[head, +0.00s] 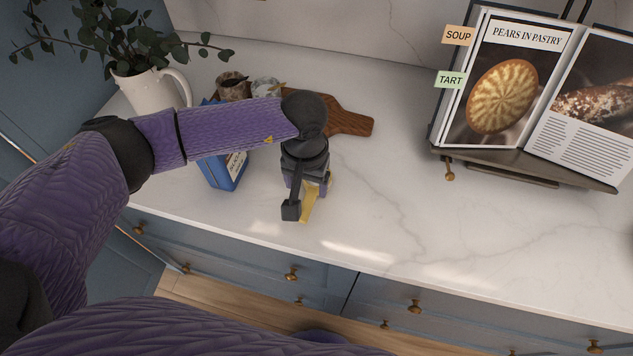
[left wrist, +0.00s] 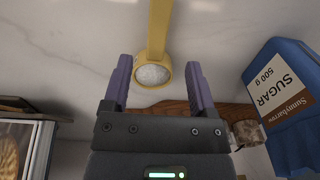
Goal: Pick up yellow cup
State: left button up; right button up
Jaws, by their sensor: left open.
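The yellow cup is scoop-like, with a long flat handle and a round bowl holding something white and grainy. In the left wrist view its bowl rim (left wrist: 153,85) shows between my fingers, and the handle runs up out of the picture. In the head view only a yellow part of it (head: 308,206) shows under my gripper, near the counter's front; the rest is hidden. My left gripper (head: 306,194) is open and points down over it. The left wrist view shows both its fingers (left wrist: 158,66) apart, one on each side of the bowl, with gaps. My right gripper is not in view.
A blue sugar box (head: 238,171) stands close left of the gripper. Behind are a wooden board (head: 351,122), a small jar (head: 233,86) and a white pitcher with a plant (head: 152,92). A cookbook on a stand (head: 505,85) is at right. The counter between (head: 400,200) is clear.

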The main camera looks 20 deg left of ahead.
aim_at(309, 200)
pick_arm(q)
notch_tip(309, 200, down, 6)
jog(key=shift+d, duration=0.15)
grip_shut()
dwell(0.3)
